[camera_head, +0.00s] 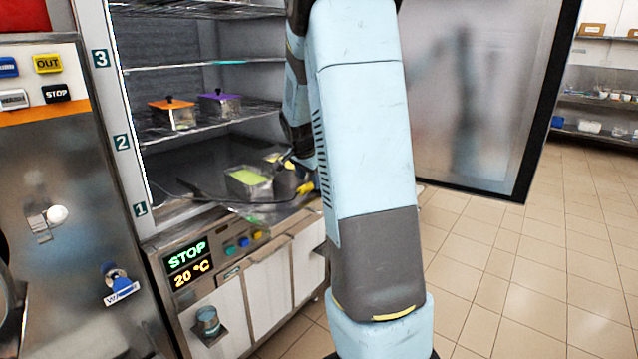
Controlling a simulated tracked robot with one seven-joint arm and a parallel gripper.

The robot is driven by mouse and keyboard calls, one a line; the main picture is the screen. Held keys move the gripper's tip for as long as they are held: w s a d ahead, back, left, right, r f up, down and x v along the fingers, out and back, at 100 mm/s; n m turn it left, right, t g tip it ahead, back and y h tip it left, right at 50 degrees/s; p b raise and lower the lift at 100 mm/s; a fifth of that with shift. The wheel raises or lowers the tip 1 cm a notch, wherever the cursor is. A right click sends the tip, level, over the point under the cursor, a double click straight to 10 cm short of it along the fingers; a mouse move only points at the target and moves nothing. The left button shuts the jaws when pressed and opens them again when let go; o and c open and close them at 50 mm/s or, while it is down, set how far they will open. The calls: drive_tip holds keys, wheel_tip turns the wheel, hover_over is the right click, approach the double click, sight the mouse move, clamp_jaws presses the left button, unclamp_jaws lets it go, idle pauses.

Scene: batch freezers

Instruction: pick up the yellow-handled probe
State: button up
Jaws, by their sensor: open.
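The yellow-handled probe (306,188) lies at the front right of the lowest level of the open freezer, close to the left edge of my arm. Only its yellow handle shows clearly. A thin dark cable runs leftward from near it across the freezer floor. My gripper (284,160) is a small dark shape above and slightly left of the handle, partly hidden by my arm. It is open, and no probe shows between its fingers. Whether it touches anything is too small to tell.
A tub with green contents (247,183) stands left of the probe, with another metal tub partly hidden beside it. Orange-lidded (172,112) and purple-lidded (219,104) tubs stand on the shelf above. The freezer door (480,100) stands open at right. Tiled floor is clear.

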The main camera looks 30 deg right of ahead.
sight(310, 184)
drive_tip(key=x, duration=0.3)
drive_tip(key=shift+f, duration=0.2)
idle(0.7)
drive_tip(key=shift+c, duration=0.2)
clamp_jaws()
idle(0.4)
